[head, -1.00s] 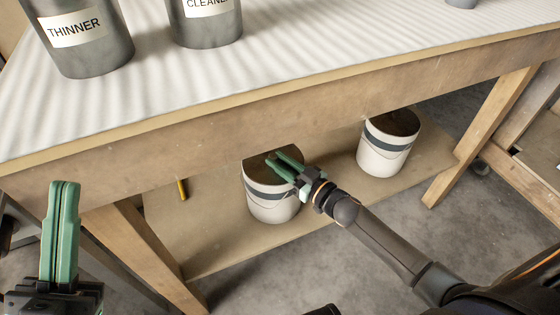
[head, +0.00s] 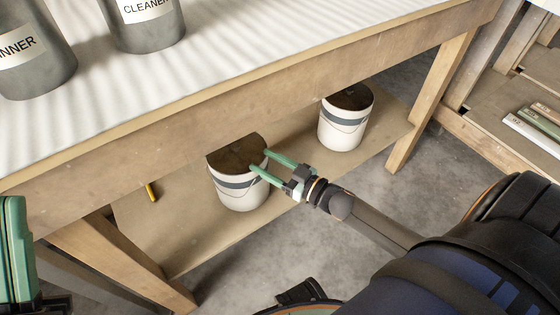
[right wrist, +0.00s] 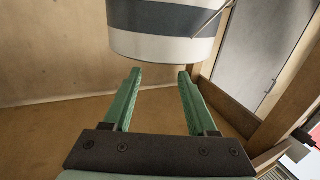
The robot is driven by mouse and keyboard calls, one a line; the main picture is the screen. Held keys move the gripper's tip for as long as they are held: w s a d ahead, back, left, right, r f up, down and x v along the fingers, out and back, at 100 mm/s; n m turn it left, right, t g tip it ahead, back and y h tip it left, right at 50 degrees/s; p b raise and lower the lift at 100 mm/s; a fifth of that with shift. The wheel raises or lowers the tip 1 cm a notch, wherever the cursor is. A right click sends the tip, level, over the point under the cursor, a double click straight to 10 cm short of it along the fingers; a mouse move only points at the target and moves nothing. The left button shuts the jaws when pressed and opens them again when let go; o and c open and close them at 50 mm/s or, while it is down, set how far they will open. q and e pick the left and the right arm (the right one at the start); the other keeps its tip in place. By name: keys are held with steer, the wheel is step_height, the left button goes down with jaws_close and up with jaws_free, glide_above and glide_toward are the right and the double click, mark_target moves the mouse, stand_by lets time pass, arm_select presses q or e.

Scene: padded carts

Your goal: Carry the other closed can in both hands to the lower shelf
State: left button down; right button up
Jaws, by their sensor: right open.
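Two white cans with a dark band stand upright on the lower shelf (head: 150,245): a left can (head: 240,190) and a right can (head: 345,128). Their tops look brown; I cannot tell lid from contents. My right gripper (head: 259,160) is open and empty at the left can's right side, its fingertips overlapping the can's edge in the head view. In the right wrist view the fingers (right wrist: 159,72) are spread with nothing between them; part of a banded can (right wrist: 160,30) shows beyond the tips. My left gripper (head: 15,245) is cut off at the left edge.
A thinner can (head: 35,60) and a cleaner can (head: 145,25) stand on the tabletop (head: 230,55). The table's front rail (head: 150,150) hangs above the shelf, with a wooden leg (head: 435,100) at right. A yellow stick (head: 151,192) lies on the shelf. A wooden rack (head: 490,140) stands at right.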

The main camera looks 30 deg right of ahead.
arm_select(q)
steer(key=shift+r+p, duration=0.4)
steer(key=shift+r, duration=0.3)
arm_select(e)
steer(key=shift+v, duration=2.25)
arm_select(q)
steer(key=shift+a, duration=0.15)
